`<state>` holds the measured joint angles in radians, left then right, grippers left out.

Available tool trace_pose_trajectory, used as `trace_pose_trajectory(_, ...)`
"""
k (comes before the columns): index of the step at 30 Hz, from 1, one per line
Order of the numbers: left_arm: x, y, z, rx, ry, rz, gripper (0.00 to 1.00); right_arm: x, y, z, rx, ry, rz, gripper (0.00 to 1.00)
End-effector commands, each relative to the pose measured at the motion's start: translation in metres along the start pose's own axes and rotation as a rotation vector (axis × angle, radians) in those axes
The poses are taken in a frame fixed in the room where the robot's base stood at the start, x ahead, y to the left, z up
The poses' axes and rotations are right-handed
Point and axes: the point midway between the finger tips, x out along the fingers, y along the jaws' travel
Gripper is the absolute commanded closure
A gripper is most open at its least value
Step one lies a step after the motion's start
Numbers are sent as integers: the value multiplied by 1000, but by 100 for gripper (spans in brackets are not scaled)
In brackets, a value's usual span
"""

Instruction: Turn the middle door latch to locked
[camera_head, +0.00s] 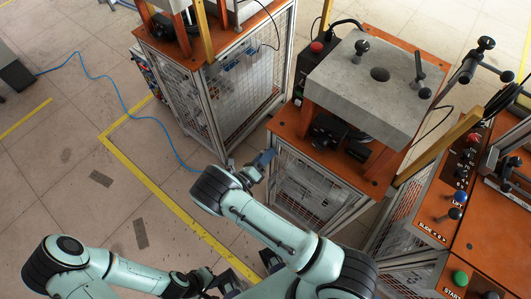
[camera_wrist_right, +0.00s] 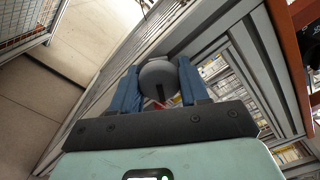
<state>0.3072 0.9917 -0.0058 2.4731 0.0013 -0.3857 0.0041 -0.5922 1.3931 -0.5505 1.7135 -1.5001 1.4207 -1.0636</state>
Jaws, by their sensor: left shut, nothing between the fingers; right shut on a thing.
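The grey, round-ended door latch (camera_wrist_right: 158,78) sits between the two blue fingers of my right gripper (camera_wrist_right: 158,88) in the right wrist view. The fingers are shut on its sides. A dark slot shows on its near face. A grey bar runs from behind it to the upper right; I cannot tell whether it is part of the latch. In the head view my right gripper (camera_head: 262,162) is at the left front edge of the middle cabinet (camera_head: 312,188), and the latch is hidden there. My left gripper (camera_head: 226,286) is low at the bottom edge, away from the cabinets, shut and empty.
Another mesh-sided cabinet (camera_head: 240,95) stands to the back left. A control console (camera_head: 480,235) with buttons and levers stands at the right. A concrete-grey block (camera_head: 365,90) tops the middle cabinet. A blue cable (camera_head: 125,105) crosses the floor; the left floor is mostly free.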

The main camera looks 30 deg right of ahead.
Motion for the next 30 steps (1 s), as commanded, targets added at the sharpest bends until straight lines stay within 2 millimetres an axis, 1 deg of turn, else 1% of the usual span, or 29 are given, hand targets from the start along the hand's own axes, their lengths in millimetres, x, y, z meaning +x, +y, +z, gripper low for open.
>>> trace_pose_trajectory(1,-5,2,-1,1,2,1,100,0,-1,2,-45,0,1,86)
trace_pose_trajectory(9,-20,9,-5,3,9,3,100,0,-1,1,-292,-1,1,86)
trace_pose_trajectory(15,-28,13,-7,5,14,5,100,0,-2,1,-438,0,1,86)
trace_pose_trajectory(22,-35,16,-9,6,18,6,100,-1,-1,1,-551,0,2,86)
trace_pose_trajectory(30,-37,17,-10,7,20,7,100,-1,-1,0,-606,0,2,86)
